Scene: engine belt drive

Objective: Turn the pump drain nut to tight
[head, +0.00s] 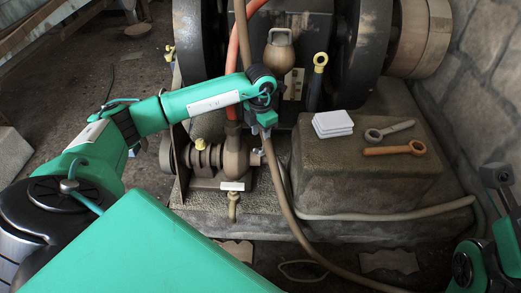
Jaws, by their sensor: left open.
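The pump (235,158) is a brown, rounded casting low in front of the engine. A small brass fitting (233,207) hangs below it under a white label (232,186), and looks like the drain nut. Its exact setting is too small to tell. My left gripper (266,134) points down in front of the engine, above and to the right of the fitting, apart from it. It is open and appears empty. My right arm's dark end (495,176) shows at the right edge, and its jaws cannot be made out.
A brown hose (283,205) runs down close beside my left gripper and the pump. Two wrenches (393,150) and a white block (333,124) lie on the stone ledge (365,180). Dark wheels (200,40) flank the engine. The floor in front is partly clear.

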